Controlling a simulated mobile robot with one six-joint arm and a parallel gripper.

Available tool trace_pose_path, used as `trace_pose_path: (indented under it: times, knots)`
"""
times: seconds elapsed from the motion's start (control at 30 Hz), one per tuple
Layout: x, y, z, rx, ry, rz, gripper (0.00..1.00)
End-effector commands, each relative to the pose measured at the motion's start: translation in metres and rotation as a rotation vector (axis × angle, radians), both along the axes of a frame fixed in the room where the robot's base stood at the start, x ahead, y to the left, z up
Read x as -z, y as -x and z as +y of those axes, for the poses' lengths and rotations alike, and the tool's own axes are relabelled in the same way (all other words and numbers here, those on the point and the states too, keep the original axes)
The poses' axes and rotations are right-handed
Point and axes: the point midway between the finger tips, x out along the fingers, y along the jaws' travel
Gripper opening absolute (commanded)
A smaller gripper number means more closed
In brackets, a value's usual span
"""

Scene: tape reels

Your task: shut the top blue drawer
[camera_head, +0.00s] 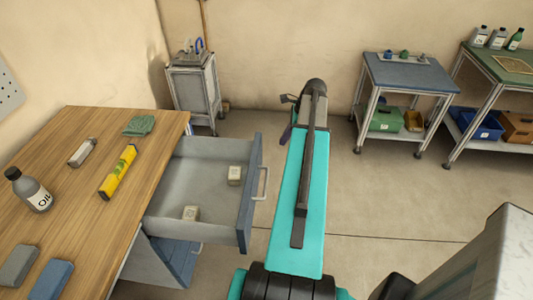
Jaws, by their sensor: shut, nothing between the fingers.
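The top blue drawer (247,195) stands well open, pulled out to the right from under the wooden workbench. Its blue-grey front carries a pale bar handle (262,184).
A lower blue panel (176,262) shows beneath the drawer. A grey cabinet (193,88) and two carts stand farther back.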

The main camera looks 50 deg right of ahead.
Motion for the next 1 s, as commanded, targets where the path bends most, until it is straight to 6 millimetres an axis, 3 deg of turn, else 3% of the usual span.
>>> trace_pose_path:
  times: [0.43, 1.0]
  knots:
    - [0.011, 0.006, -0.007, 0.017, -0.001, 0.001, 0.0]
    - [0.062, -0.011, 0.004, 0.019, -0.001, 0.001, 0.0]
